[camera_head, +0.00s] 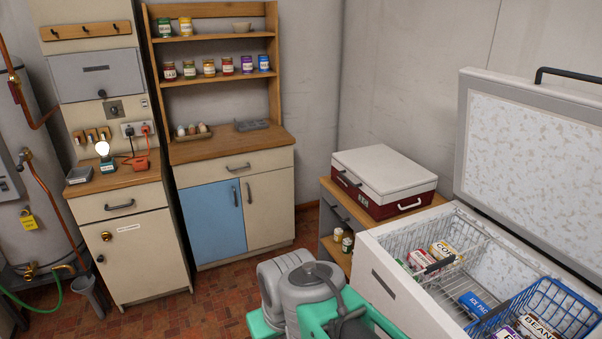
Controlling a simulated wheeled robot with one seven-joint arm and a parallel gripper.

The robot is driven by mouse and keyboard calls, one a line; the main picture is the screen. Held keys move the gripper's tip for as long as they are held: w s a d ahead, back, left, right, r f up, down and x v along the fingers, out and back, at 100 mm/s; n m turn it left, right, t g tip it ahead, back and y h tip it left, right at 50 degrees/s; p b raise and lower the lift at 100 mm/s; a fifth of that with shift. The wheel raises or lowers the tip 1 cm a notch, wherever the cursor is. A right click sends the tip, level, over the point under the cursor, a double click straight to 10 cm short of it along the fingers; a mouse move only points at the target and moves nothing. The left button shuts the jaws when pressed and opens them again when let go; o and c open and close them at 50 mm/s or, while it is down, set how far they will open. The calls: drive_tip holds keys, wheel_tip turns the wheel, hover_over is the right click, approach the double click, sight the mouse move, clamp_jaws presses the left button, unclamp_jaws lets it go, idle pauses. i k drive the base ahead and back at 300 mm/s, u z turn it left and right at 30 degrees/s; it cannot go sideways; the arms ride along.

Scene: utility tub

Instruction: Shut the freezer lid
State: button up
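The chest freezer (382,279) stands at the lower right, cut off by the frame edge. Its lid (535,160) is open and stands raised at the back, its frosted white inner face showing. A black handle (571,72) runs along the lid's top edge. My arm, with grey and teal links, is at the bottom centre, left of the freezer. I cannot make out my gripper's fingers in this view.
Inside the freezer are a wire basket (436,239) with boxes, a blue basket (556,292) with packages, and a blue ice pack (473,304). A red and white cooler (383,183) sits on a wooden cabinet behind. Tiled floor (215,297) is open at the left.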

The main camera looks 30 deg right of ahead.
sight(529, 152)
drive_tip(key=z, duration=1.35)
drive_tip(key=k, duration=0.45)
drive_tip(key=u, duration=1.1)
drive_tip(key=i, duration=1.15)
drive_tip(key=z, duration=1.1)
drive_tip(key=i, duration=0.55)
drive_tip(key=z, duration=0.6)
